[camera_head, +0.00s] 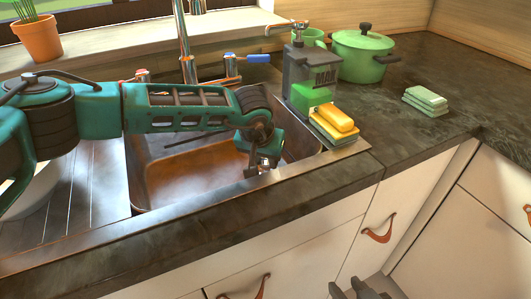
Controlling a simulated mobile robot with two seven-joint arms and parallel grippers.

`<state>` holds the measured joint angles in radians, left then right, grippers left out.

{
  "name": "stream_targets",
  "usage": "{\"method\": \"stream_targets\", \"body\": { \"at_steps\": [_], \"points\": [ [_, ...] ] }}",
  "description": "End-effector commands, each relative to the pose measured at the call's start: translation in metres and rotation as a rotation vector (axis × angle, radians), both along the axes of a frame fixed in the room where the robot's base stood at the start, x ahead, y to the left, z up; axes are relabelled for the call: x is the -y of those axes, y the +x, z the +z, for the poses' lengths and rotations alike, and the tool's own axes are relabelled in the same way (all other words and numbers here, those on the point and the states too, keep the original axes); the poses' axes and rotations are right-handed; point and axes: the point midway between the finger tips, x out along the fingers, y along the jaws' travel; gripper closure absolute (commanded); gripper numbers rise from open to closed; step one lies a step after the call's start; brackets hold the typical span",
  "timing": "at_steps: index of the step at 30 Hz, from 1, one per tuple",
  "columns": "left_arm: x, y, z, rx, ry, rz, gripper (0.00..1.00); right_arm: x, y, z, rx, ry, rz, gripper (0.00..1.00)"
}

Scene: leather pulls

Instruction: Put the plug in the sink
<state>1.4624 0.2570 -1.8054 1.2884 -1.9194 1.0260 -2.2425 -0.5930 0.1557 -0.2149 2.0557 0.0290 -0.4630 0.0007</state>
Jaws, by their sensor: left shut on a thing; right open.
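The metal sink (185,183) is set into the dark counter, with its basin partly hidden by my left arm. My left gripper (257,171) points down over the right side of the basin, close to its front rim. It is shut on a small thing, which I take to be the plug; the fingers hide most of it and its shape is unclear. I see no other plug. The drain is not visible. My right gripper (346,288) is open and empty at the bottom edge, in front of the cabinet doors and only partly in view.
A copper faucet (185,45) rises behind the sink, with a blue-handled tap (247,58) beside it. A grey caddy (308,75), yellow sponge (338,117), green pot (364,52) and green cloths (425,99) stand right. The ribbed drainer (90,200) holds a white dish at left.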

Motion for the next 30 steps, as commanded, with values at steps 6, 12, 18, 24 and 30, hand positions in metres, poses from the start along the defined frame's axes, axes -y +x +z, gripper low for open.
{"method": "stream_targets", "body": {
  "at_steps": [6,12,18,24,30],
  "points": [
    [0.0024,-0.0015,-0.0094,-0.003,-0.002,-0.003,1.00,-0.0016,0.0029,-0.0040,0.003,0.004,0.003,0.57],
    [0.0027,-0.0021,-0.0091,-0.004,-0.003,-0.004,1.00,-0.0018,0.0028,-0.0034,0.003,0.005,0.002,0.57],
    [0.0032,-0.0024,-0.0091,-0.004,-0.004,-0.004,0.53,-0.0018,0.0020,-0.0038,0.001,0.006,0.001,0.57],
    [0.0035,-0.0027,-0.0091,-0.005,-0.004,-0.005,0.36,-0.0023,0.0011,-0.0048,0.000,0.009,-0.003,0.57],
    [0.0036,-0.0032,-0.0091,-0.006,-0.004,-0.005,0.36,-0.0024,0.0007,-0.0052,-0.002,0.011,-0.004,0.57]
  ]
}}
